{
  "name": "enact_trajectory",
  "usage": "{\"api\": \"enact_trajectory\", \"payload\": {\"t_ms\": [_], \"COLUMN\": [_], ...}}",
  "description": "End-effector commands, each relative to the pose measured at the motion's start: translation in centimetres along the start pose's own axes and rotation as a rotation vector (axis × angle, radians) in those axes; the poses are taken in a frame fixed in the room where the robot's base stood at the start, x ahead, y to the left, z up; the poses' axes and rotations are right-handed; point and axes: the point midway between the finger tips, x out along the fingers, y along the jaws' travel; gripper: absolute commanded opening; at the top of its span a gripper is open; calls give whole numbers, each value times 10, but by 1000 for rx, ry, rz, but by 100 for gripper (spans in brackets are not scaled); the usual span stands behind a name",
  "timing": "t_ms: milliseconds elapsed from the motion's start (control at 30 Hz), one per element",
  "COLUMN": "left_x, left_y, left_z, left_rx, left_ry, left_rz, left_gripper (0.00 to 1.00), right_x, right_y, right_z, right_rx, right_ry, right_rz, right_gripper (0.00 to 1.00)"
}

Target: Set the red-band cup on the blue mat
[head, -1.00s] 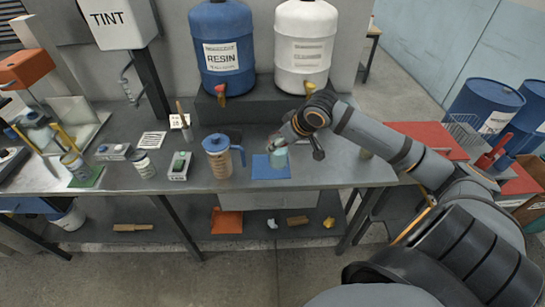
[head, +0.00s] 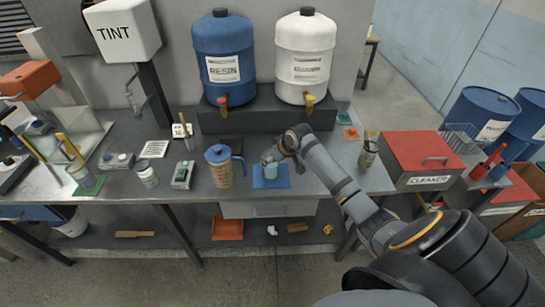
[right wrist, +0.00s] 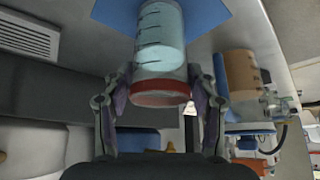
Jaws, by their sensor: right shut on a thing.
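The red-band cup (right wrist: 160,45) is a clear, pale blue cup with dark marks and a red band at the end nearest the right wrist camera. My right gripper (right wrist: 162,98) is shut on it, a finger on each side near the band. In the head view the cup (head: 270,171) looks small and upright over the blue mat (head: 284,182), with my right gripper (head: 271,156) at its top. The mat also shows behind the cup in the right wrist view (right wrist: 212,12). I cannot tell whether the cup's base touches the mat. My left gripper is not in view.
A blue-lidded jug (head: 221,172) stands just left of the mat. Behind are a blue resin drum (head: 224,50) and a white drum (head: 305,45) on a dark riser. A jar with brushes (head: 367,155) and a red cleaner box (head: 415,155) stand to the right.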

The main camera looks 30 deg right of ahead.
Motion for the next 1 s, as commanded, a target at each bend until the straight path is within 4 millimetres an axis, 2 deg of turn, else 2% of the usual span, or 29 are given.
{"api": "enact_trajectory", "payload": {"t_ms": [333, 367, 500, 833, 933, 1000], "left_x": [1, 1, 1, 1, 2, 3], "left_y": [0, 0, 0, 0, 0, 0], "left_z": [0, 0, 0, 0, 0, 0], "left_rx": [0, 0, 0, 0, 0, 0], "left_ry": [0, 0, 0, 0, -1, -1], "left_rz": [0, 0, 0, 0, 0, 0], "left_gripper": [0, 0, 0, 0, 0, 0], "right_x": [3, 3, 3, 2, -7, -19], "right_y": [0, 0, 0, 0, 2, 3], "right_z": [2, 2, 2, 1, 0, 1], "right_rx": [0, 0, 0, 0, -3, -5], "right_ry": [1, 1, 1, 1, 2, 2], "right_rz": [0, 0, 0, 0, 3, 6], "right_gripper": [2, 60, 79, 80, 80, 80]}}
